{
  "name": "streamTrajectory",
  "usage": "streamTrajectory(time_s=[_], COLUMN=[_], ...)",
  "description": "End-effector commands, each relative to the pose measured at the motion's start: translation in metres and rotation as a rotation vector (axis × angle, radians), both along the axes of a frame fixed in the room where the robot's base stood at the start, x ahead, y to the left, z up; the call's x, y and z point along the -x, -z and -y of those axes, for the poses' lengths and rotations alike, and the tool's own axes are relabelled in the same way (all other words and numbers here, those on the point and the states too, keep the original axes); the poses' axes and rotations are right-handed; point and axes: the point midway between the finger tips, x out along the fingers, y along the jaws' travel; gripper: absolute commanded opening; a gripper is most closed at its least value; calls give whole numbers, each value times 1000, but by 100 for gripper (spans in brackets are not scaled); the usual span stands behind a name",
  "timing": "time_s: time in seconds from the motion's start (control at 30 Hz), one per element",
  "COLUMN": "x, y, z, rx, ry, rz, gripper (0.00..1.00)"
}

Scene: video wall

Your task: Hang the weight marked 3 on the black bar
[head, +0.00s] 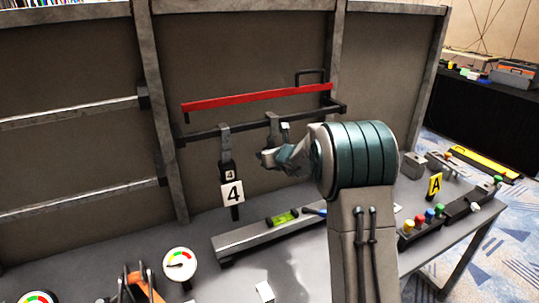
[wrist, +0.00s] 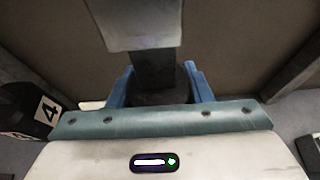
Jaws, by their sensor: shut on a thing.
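The black bar (head: 205,133) runs across the middle panel of the wall. A black weight with a white tag marked 4 (head: 232,193) hangs from it by a grey hook at the left; it also shows at the left edge of the wrist view (wrist: 47,110). My gripper (head: 285,157) is just below the bar, right of that weight. Its blue fingers (wrist: 162,86) are shut on a dark weight (wrist: 153,68) with a broad grey hook (wrist: 135,22). This hook (head: 273,123) overlaps the bar in the head view; whether it rests on it I cannot tell. The held weight's number is hidden.
Below are a long grey beam with a green level (head: 283,218), round gauges (head: 180,264) and an orange tool (head: 143,285). A yellow A sign (head: 434,186) and coloured buttons (head: 429,215) stand at right.

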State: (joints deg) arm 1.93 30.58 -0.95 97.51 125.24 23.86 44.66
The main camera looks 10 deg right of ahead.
Motion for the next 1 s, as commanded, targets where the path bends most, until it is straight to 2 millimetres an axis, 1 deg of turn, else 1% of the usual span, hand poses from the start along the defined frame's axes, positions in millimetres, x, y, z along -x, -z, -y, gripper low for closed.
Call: streamTrajectory(time_s=[0.43, 0.47, 0.5, 0.53, 0.73, 0.77, 0.87, 1.0], x=[-1, -1, -1, -1, 0, 1, 2, 12], y=[-2, -2, -1, -1, 1, 4, 3, -2], z=[0, 0, 0, 0, 0, 0, 1, 4], rx=[-1, -1, -1, -1, 0, 2, 1, 0], ry=[0, 0, 0, 0, 0, 1, 1, 1], rz=[7, 7, 6, 6, 3, -4, -3, 0], gripper=[0, 54, 65, 71, 71, 71, 71, 71])
